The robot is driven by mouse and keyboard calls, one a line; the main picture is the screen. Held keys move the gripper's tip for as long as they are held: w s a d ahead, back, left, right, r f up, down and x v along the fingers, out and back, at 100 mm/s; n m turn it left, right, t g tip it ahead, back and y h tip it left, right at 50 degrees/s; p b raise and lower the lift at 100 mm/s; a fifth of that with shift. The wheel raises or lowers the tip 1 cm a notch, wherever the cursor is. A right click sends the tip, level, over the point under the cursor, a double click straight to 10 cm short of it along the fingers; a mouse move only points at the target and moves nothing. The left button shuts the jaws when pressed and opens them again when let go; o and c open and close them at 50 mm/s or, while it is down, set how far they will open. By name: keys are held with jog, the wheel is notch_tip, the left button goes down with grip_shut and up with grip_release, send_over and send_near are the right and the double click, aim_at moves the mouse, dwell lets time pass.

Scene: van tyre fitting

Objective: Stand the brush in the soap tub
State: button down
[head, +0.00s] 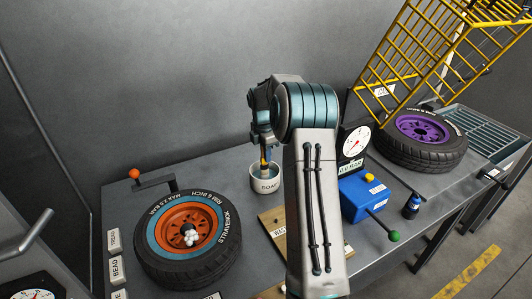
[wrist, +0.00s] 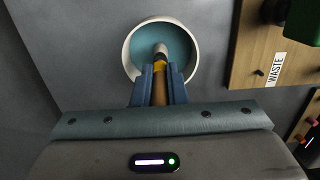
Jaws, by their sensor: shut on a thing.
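The soap tub (head: 267,186) is a white round pot marked SOAP, standing on the grey bench in the head view. In the wrist view its white rim (wrist: 130,69) surrounds a teal inside. My gripper (wrist: 159,80) is shut on the brush (wrist: 160,88), which has a brown handle and a yellow band. The brush's far end lies over the tub's opening in the wrist view. In the head view my gripper (head: 264,152) is right above the tub, and the brush's lower part shows at its mouth. I cannot tell whether the brush touches the bottom.
An orange-rimmed tyre (head: 190,240) lies left of the tub. A wooden board marked WASTE (wrist: 252,60) lies right of it. A blue box (head: 360,198) with a green-knobbed lever, a gauge (head: 356,139), and a purple-rimmed tyre (head: 424,138) under a yellow cage (head: 425,45) are further right.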

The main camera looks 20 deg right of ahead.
jog(key=shift+f, duration=0.15)
jog(key=c, duration=1.5)
grip_release()
jog(key=shift+o, duration=0.2)
jog(key=r, duration=0.4)
jog(key=r+b, duration=0.1)
jog(key=r, duration=0.3)
jog(key=a+r, duration=0.1)
jog(key=r, duration=0.3)
jog(key=shift+r, duration=0.1)
jog(key=s+a+r+m+t, duration=0.1)
jog(key=s+a+r+m, duration=0.25)
jog(key=s+a, duration=0.35)
jog(key=s+a+r+m+t, duration=0.1)
jog(key=s+a+r+m, duration=0.3)
jog(key=s, duration=0.5)
jog(key=s+a+f+m, duration=0.2)
jog(key=s+m, duration=0.1)
jog(key=s, duration=0.3)
jog(key=s+a+f+m+t, duration=0.1)
jog(key=s+a+f+m, duration=0.1)
jog(key=s, duration=0.4)
jog(key=s+a+f+m, duration=0.2)
jog(key=s+f+m, duration=0.1)
jog(key=s+m, duration=0.3)
jog(key=shift+s+a+f+t+y, duration=0.3)
jog(key=shift+a+f+t+y, duration=0.05)
jog(key=shift+f+t+y, duration=0.05)
